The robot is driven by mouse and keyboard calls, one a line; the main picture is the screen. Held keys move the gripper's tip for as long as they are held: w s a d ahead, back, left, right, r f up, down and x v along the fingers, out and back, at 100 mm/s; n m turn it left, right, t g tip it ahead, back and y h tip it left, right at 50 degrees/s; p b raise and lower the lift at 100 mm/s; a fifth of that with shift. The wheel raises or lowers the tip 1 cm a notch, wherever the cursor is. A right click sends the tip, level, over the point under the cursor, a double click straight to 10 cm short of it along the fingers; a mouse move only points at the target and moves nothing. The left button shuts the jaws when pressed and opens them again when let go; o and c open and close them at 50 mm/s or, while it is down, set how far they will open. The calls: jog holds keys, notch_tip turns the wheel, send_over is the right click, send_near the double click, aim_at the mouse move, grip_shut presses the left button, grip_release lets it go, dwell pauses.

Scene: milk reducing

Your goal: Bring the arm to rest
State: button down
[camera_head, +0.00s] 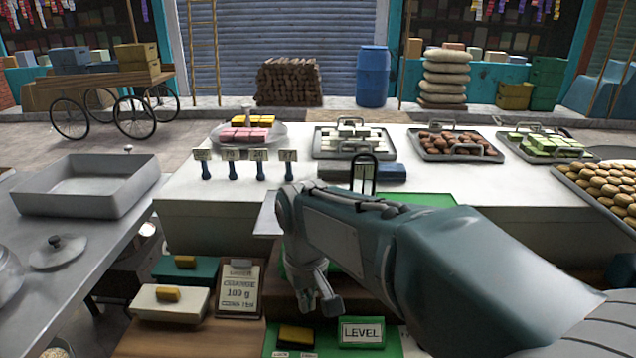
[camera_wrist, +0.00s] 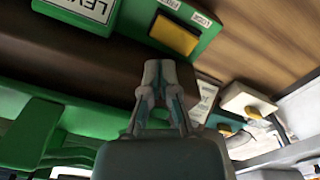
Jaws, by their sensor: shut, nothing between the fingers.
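My gripper (camera_head: 320,306) hangs at the end of my arm, in front of the white counter and over the lower shelf area. In the wrist view my gripper (camera_wrist: 160,66) has its two fingers close together, with nothing between them. My arm reaches in from the lower right and bends down at the wrist. A green board with a LEVEL label (camera_head: 362,332) lies just below and right of the gripper. Its yellow block (camera_head: 296,336) is below and left of it. In the wrist view the yellow block (camera_wrist: 174,36) shows beyond the fingertips.
The white counter (camera_head: 185,190) bears several trays of sweets and a row of blue-handled tags (camera_head: 232,170). A metal table with an empty pan (camera_head: 95,190) stands at left. A clipboard (camera_head: 240,288) and a cream box (camera_head: 168,305) are left of my gripper.

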jog(key=s+d+r+m+t, duration=0.1)
jog(key=s+d+m+t, duration=0.1)
jog(key=s+d, duration=0.5)
jog(key=s+d+r+m+t, duration=0.1)
jog(key=s+d+m+t, duration=0.2)
jog(key=s+d, duration=0.4)
jog(key=d, duration=0.4)
jog(key=shift+d+r+m+t, duration=0.3)
jog(key=shift+d+r+m, duration=0.05)
jog(key=shift+d+m, duration=0.05)
